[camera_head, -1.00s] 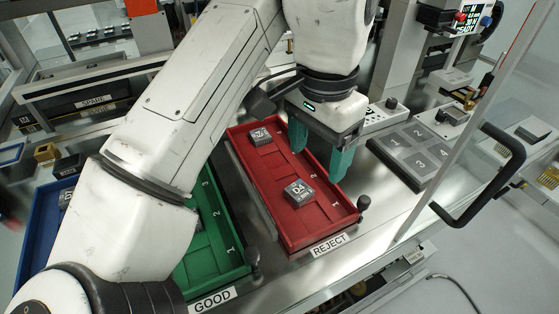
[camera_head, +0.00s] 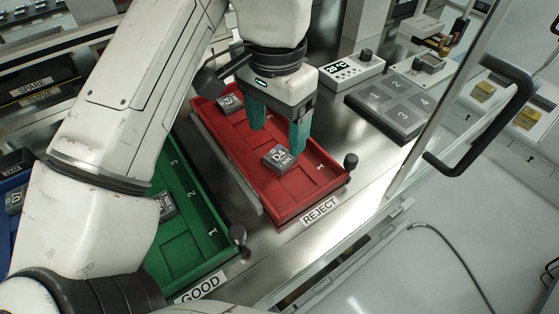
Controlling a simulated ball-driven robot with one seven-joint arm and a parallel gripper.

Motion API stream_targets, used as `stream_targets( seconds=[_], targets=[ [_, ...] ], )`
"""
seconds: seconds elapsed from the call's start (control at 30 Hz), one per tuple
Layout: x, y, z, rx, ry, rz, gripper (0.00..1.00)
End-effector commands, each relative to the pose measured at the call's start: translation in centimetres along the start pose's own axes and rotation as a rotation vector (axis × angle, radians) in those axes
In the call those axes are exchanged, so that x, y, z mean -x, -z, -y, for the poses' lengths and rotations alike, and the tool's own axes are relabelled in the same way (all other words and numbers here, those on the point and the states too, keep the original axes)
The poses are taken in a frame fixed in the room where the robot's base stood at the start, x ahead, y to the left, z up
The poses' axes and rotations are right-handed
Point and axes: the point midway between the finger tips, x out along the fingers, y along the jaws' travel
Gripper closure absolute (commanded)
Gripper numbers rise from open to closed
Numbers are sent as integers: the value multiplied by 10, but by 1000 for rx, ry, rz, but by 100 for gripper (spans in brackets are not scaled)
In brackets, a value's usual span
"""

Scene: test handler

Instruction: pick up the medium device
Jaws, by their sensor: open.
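Small square grey devices lie in the trays. One marked D4 (camera_head: 279,158) sits in the red REJECT tray (camera_head: 290,207), towards its front. A second device (camera_head: 230,104) lies at the back of the same tray. A third device (camera_head: 166,205) lies in the green GOOD tray (camera_head: 196,262), partly hidden by my arm. A fourth (camera_head: 14,200) shows in the blue tray at the left edge. I cannot tell which one is the medium device. My gripper (camera_head: 277,140) has teal fingers, open and empty, just above and behind the D4 device.
A grey pad with numbered squares (camera_head: 392,106) and a small display box (camera_head: 351,70) stand right of the red tray. A clear door with a black handle (camera_head: 500,120) is at the right. Black knobs (camera_head: 351,160) stand at the tray fronts.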

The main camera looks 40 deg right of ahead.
Motion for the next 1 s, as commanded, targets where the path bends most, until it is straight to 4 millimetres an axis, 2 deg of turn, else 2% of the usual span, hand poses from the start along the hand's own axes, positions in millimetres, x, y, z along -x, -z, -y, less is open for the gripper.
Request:
stream_targets(
  seconds=[0.4, 0.73, 0.77, 1.0],
  targets=[
    [-46, 0, -7, 1, 0, 1, 26],
    [-49, 0, -7, 1, 0, 0, 26],
    [-49, 0, -7, 1, 0, 0, 26],
    [-49, 0, -7, 0, -1, 0, 49]
  ],
)
